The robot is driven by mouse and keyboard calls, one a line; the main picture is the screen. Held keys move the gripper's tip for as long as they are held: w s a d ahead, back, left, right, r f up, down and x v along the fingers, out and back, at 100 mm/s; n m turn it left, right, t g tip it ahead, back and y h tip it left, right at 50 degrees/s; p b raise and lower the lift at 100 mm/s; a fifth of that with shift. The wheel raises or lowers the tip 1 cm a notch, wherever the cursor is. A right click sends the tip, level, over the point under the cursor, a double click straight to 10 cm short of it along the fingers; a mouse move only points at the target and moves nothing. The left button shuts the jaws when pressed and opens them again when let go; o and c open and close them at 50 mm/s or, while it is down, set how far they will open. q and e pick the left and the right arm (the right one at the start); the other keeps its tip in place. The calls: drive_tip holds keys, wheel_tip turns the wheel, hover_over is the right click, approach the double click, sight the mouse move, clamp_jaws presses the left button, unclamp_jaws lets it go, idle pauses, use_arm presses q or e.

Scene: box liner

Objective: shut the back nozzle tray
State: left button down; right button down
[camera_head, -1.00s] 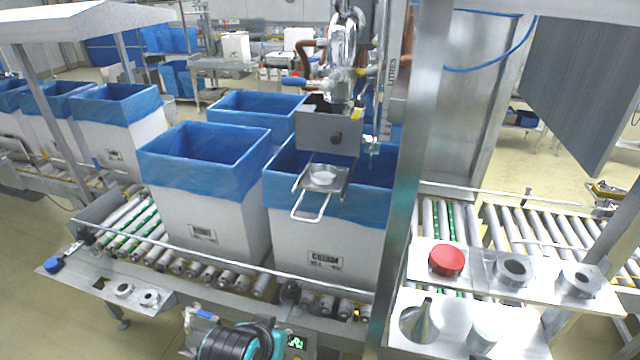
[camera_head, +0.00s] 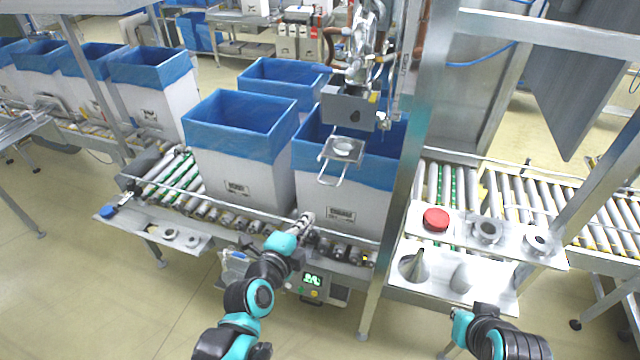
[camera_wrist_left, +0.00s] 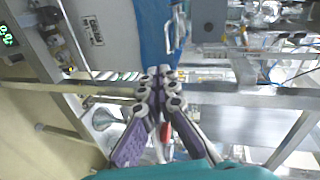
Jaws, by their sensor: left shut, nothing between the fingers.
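The nozzle tray (camera_head: 335,153) is a small metal plate pulled out below the grey nozzle housing (camera_head: 349,106), over the open mouth of a blue-lined box (camera_head: 341,212). A white round piece sits on it, and its wire handle (camera_head: 331,180) hangs out toward me. My left gripper (camera_head: 305,217) is shut and empty, below the handle and a little left, in front of the box and apart from the tray. In the left wrist view the shut fingertips (camera_wrist_left: 160,72) lie below the wire handle (camera_wrist_left: 171,42). My right arm shows at the lower right; its gripper is not visible.
A second lined box (camera_head: 238,170) stands left of the nozzle on the roller conveyor, behind a front rail. A steel post (camera_head: 398,200) rises right of the tray. Shelves at the right hold a red cap (camera_head: 436,219), metal rings and a funnel (camera_head: 415,266).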

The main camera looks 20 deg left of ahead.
sight(340, 153)
use_arm(q)
drive_tip(key=shift+m, duration=0.5)
drive_tip(key=b+x, duration=0.1)
drive_tip(key=x, duration=0.8)
drive_tip(key=r+b+x, duration=0.1)
drive_tip(key=x, duration=0.3)
drive_tip(key=shift+w+a+b, duration=0.3)
drive_tip(key=shift+w+a, duration=0.1)
drive_tip(key=shift+w, duration=0.05)
drive_tip(key=shift+w, duration=0.1)
drive_tip(key=w+b, duration=0.1)
drive_tip(key=w, duration=0.4)
drive_tip(key=w+b, duration=0.1)
drive_tip(key=w, duration=1)
drive_tip(key=shift+w+d+b, duration=0.1)
drive_tip(key=shift+d+b, duration=0.15)
drive_tip(key=shift+b, duration=0.15)
drive_tip(key=shift+w+r, duration=0.1)
drive_tip(key=shift+w, duration=0.55)
drive_tip(key=shift+r, duration=0.1)
